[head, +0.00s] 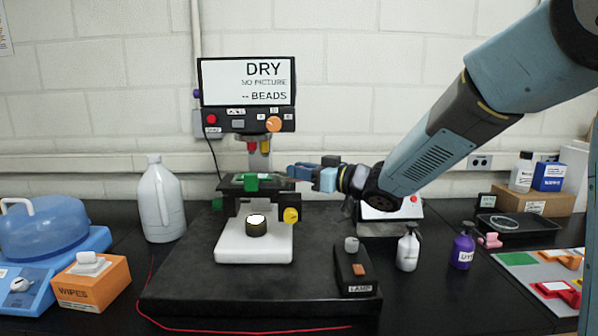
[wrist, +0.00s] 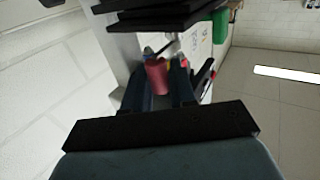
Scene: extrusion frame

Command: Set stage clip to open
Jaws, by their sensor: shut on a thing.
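The microscope stage (head: 232,187) is a dark plate below the objectives, with a green piece (head: 252,183) on it. My gripper (head: 293,172) reaches in from the right, with its blue fingers at the right end of the stage. In the wrist view my gripper (wrist: 158,72) has a small pinkish-red rounded piece (wrist: 157,79) between its dark fingers and is shut on it. I cannot tell whether this piece is the stage clip's lever. The fingers hide the clip's details in the head view, so its position cannot be read.
The screen (head: 247,81) reads "DRY", "NO PICTURE" and "BEADS". Red and yellow objectives (head: 259,147) hang just above the stage, left of my gripper. A yellow knob (head: 291,215) sits below. A lamp box (head: 355,270) and pump bottles (head: 408,248) stand to the right.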

